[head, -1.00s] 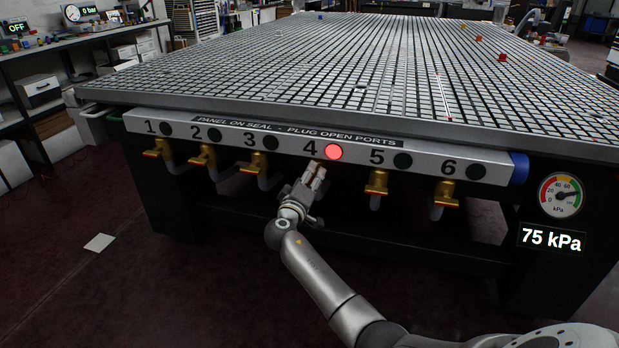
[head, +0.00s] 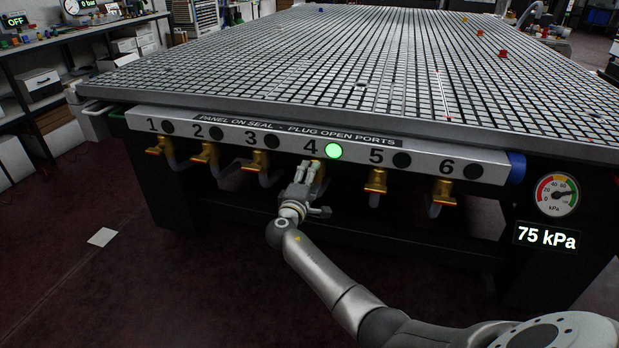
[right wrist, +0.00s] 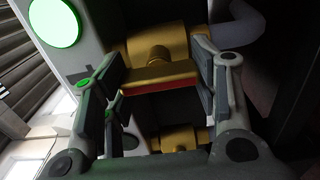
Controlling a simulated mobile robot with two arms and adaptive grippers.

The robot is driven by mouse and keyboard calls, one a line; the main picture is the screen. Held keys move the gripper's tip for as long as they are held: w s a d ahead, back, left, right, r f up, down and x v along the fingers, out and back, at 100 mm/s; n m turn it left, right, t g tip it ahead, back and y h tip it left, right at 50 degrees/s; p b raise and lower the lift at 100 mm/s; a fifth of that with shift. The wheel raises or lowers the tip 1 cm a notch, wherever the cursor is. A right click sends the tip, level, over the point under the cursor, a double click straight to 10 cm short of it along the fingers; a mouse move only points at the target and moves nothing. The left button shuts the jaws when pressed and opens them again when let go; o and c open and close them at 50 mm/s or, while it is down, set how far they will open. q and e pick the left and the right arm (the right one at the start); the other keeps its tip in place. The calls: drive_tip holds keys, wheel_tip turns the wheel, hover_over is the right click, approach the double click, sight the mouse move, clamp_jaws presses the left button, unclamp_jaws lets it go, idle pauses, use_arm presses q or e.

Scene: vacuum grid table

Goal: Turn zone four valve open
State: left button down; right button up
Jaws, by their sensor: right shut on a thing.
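The zone four valve (right wrist: 158,48) is brass with a flat handle (right wrist: 160,74) that has a red edge. It is under the number 4 on the panel (head: 237,138); in the head view my gripper mostly hides it. My right gripper (head: 311,170) is shut on this handle, with one finger on each side in the right wrist view. The zone four lamp (head: 333,150) is lit green, and it also shows in the right wrist view (right wrist: 54,20). My left gripper is not in view.
Other brass valves hang along the panel, the nearest being valve three (head: 258,160) and valve five (head: 375,180). Their lamps are dark. A dial gauge (head: 556,195) and a 75 kPa display (head: 546,237) are at the right. The grid table top (head: 330,75) is above.

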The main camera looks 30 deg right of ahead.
idle(0.3)
drive_tip(key=o, duration=1)
drive_tip(key=shift+a, duration=0.1)
drive_tip(key=v, duration=1.2)
